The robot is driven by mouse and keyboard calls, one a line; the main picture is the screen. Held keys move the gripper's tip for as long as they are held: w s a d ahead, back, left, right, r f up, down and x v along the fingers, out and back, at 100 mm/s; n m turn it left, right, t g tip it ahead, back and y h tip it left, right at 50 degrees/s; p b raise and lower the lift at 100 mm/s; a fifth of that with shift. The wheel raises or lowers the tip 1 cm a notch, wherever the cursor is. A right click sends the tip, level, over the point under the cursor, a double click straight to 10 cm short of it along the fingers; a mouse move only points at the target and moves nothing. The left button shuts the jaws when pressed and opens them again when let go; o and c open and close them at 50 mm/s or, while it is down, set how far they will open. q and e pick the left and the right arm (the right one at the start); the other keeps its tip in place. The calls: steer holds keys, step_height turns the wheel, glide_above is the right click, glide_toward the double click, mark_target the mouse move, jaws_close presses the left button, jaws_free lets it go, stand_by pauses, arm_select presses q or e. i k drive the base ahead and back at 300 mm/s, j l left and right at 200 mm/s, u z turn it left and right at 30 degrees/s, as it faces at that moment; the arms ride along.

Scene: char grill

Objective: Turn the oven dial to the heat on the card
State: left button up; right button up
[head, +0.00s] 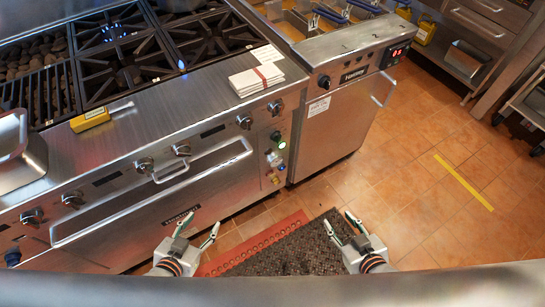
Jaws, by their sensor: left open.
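The steel oven range (100,225) fills the left and middle of the head view, with a long door handle. Several dials sit along its front, including one at the left (30,216), one in the middle (145,165) and one at the right (275,107). Their markings are too small to read. A small white card (266,53) lies on the range's top edge; its writing is unreadable. My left gripper (203,223) is open and empty in front of the oven's lower front. My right gripper (338,219) is open and empty over the dark mat, apart from the dials.
Small blue flames show at the burners. A fryer (335,125) with a red display stands to the right.

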mark_target(276, 136)
steer(key=l+u, duration=0.15)
steer(key=u, duration=0.5)
steer(key=l+u, duration=0.65)
steer(key=l, duration=0.3)
steer(key=l+u, duration=0.15)
steer(key=l, duration=0.35)
steer(key=k+l+u, duration=0.15)
steer(key=l, duration=0.3)
steer(key=k+l, duration=0.1)
steer(key=l, duration=0.35)
steer(key=k+l, duration=0.1)
steer(key=l, duration=0.35)
steer(key=k+l, duration=0.1)
steer(key=l, duration=0.4)
steer(key=k+l, duration=0.1)
steer(key=l, duration=0.35)
steer(key=u, duration=0.05)
